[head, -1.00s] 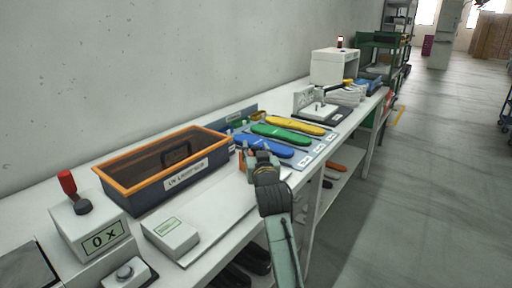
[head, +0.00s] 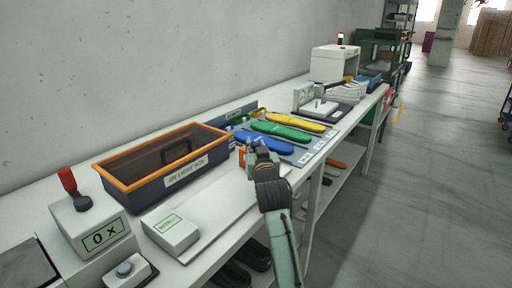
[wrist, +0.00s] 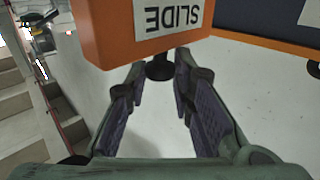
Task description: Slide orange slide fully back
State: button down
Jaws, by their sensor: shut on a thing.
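The orange slide (wrist: 140,40) is a block with a white label reading SLIDE, upside down in the wrist view. A short dark knob (wrist: 159,69) shows at its lower edge. My gripper (wrist: 160,80) has its fingertips on both sides of this knob and is shut on it. In the head view only a small orange part of the slide (head: 242,157) shows, beside my gripper (head: 254,150), which hides the rest. It is at the right end of the dark box with the orange rim (head: 120,186).
Blue (head: 264,142), green (head: 282,131) and yellow (head: 294,122) shoe-sole shapes lie just beyond my gripper. A white panel (head: 215,205) and a small white box (head: 171,233) lie in front. A red-handled control box (head: 92,222) stands at the left.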

jog(key=shift+w, duration=0.1)
dwell(0.3)
jog(key=w+d, duration=0.1)
jog(key=w, duration=0.1)
jog(key=w+d+b, duration=0.1)
jog(key=w+d, duration=0.1)
jog(key=shift+w+d, duration=0.15)
jog(key=shift+w, duration=0.1)
jog(key=shift+w+d+r, duration=0.1)
jog(key=shift+d+r, duration=0.05)
jog(key=shift+d, duration=0.05)
jog(key=c, duration=1.8)
grip_release()
jog(key=shift+o, duration=1.4)
jog(key=shift+w, duration=0.1)
jog(key=shift+o, duration=0.4)
